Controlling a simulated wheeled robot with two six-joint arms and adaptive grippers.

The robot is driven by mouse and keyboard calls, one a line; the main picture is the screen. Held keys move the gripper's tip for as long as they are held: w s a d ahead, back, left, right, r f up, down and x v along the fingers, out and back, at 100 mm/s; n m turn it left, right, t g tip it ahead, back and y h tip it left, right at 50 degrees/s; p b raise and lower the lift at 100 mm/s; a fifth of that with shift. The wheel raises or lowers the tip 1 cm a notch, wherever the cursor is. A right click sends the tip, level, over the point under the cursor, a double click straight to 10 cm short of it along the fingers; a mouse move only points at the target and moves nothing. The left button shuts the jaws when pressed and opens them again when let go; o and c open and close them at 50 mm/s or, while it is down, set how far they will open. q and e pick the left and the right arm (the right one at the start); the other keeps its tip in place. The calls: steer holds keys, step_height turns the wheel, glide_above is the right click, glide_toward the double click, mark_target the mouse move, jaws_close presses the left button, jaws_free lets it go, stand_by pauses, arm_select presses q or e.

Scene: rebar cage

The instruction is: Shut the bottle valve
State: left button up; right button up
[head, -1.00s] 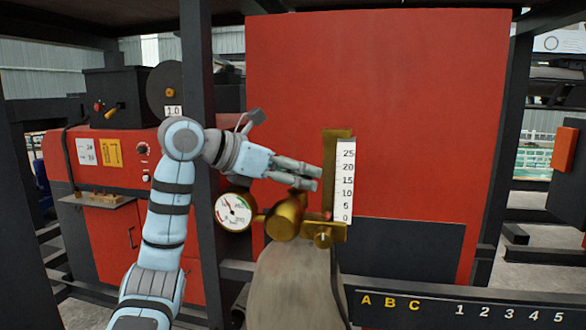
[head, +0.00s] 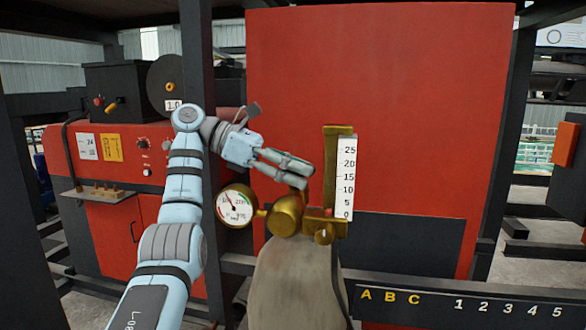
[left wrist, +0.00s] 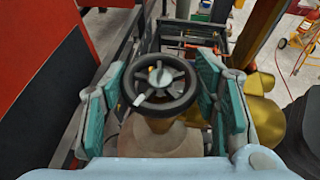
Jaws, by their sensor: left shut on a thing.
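The grey gas bottle (head: 295,285) stands upright in the middle of the head view, with a brass valve body (head: 286,215) on top. My left gripper (head: 304,175) is just above the brass fitting, its fingers angled down to the right. In the left wrist view the dark spoked valve handwheel (left wrist: 160,82) sits between the teal finger pads of my left gripper (left wrist: 165,88), above the bottle's shoulder (left wrist: 155,138). My left gripper is shut on the handwheel. In the head view the fingers hide most of the wheel. My right gripper is not in view.
A pressure gauge (head: 236,206) is left of the valve. A flow tube with a white scale (head: 345,178) stands close on its right. A dark post (head: 197,75) rises behind my left arm. A red panel (head: 420,110) is behind, and a lettered rail (head: 470,305) is lower right.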

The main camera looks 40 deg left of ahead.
arm_select(q)
steer(key=shift+f, duration=0.1)
steer(key=o, duration=1.1)
steer(key=shift+o, duration=0.3)
steer(key=shift+s+d, duration=0.1)
steer(key=shift+r, duration=0.2)
